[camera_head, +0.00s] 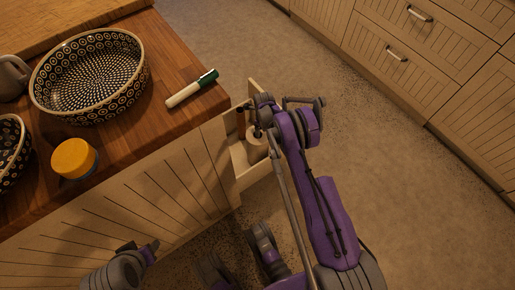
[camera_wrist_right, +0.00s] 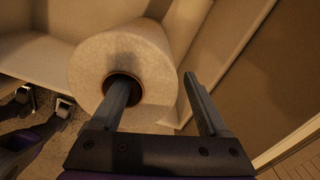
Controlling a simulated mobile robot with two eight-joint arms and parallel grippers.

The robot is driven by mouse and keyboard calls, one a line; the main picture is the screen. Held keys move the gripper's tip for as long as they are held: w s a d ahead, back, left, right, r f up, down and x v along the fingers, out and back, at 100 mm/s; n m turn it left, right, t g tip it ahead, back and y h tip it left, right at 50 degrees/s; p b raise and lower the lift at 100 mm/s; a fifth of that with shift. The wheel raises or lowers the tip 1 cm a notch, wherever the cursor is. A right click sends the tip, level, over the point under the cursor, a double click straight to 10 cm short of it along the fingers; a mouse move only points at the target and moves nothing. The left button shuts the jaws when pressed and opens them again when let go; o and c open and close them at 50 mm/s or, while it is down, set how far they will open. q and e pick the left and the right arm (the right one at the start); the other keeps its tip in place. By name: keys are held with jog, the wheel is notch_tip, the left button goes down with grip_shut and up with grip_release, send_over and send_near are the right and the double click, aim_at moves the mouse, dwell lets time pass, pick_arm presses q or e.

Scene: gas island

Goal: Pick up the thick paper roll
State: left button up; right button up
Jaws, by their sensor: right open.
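The thick white paper roll (camera_wrist_right: 97,62) fills the upper middle of the right wrist view, its brown cardboard core facing the camera. In the head view the roll (camera_head: 256,148) is partly hidden by my right arm, inside a small wooden holder on the island's end. My right gripper (camera_wrist_right: 156,70) is open. One finger overlaps the core opening and seems to reach into it; the other is outside the roll, at its right. In the head view the right gripper (camera_head: 262,112) is at the holder. My left gripper (camera_head: 143,251) is low at the left, away from the roll; its opening is unclear.
The pale wooden holder (camera_head: 239,160) has walls close around the roll. On the island's wooden top (camera_head: 145,118) are a patterned bowl (camera_head: 92,78), a green-capped marker (camera_head: 192,88) and a yellow-lidded jar (camera_head: 74,158). The floor to the right is clear up to the drawers (camera_head: 395,62).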

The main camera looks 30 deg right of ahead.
jog(key=shift+f, duration=0.9)
grip_shut()
jog(key=shift+r, duration=0.1)
dwell(0.6)
